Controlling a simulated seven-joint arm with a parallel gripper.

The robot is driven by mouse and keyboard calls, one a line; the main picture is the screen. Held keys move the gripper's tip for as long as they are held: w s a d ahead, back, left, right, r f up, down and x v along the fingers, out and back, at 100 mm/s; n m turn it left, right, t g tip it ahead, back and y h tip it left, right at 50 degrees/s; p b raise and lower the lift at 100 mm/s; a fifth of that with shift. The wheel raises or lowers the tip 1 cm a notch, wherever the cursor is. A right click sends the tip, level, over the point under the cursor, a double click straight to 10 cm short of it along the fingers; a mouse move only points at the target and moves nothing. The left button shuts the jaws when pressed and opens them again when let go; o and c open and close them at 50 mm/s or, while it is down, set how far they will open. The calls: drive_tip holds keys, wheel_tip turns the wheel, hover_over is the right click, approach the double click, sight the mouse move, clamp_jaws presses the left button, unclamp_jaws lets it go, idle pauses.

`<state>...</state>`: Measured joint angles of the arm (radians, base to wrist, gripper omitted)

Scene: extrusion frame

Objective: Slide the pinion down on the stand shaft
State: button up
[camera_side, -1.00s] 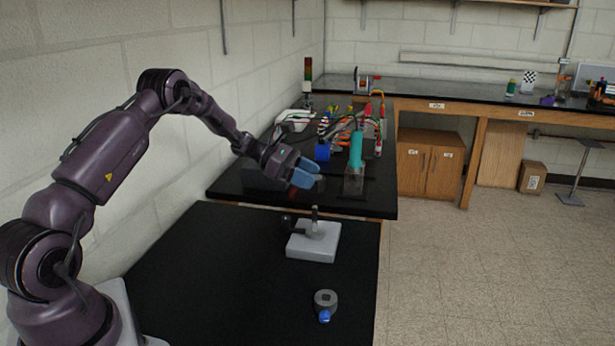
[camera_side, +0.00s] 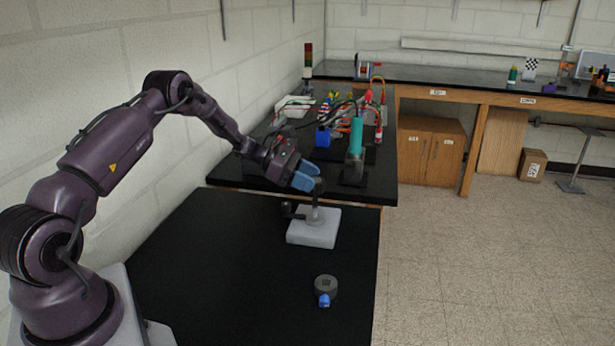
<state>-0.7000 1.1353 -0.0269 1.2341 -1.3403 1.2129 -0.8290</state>
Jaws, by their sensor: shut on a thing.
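The stand is a pale grey block (camera_side: 313,232) on the black table, with a short upright grey shaft (camera_side: 316,213) rising from its top. A dark side piece (camera_side: 291,210) sticks out to the left of the shaft. My gripper (camera_side: 309,183), with blue fingers, is directly above the stand, angled down to the right. It is shut on a small grey piece, seemingly the pinion (camera_side: 318,187), at the fingertips. The pinion is mostly hidden by the fingers. It looks in line with the shaft top; I cannot tell whether it is around the shaft or only above it.
A round dark grey device with a blue end (camera_side: 325,288) lies near the table's right front. A second black bench behind holds a teal cylinder (camera_side: 355,138), a blue block (camera_side: 322,137) and cables. The front table's left and middle are clear.

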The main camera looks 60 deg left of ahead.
drive_tip(key=shift+f, duration=0.2)
idle(0.5)
drive_tip(key=shift+f, duration=1.8)
drive_tip(key=shift+f, duration=0.1)
drive_tip(key=shift+f, duration=0.65)
drive_tip(key=o, duration=1)
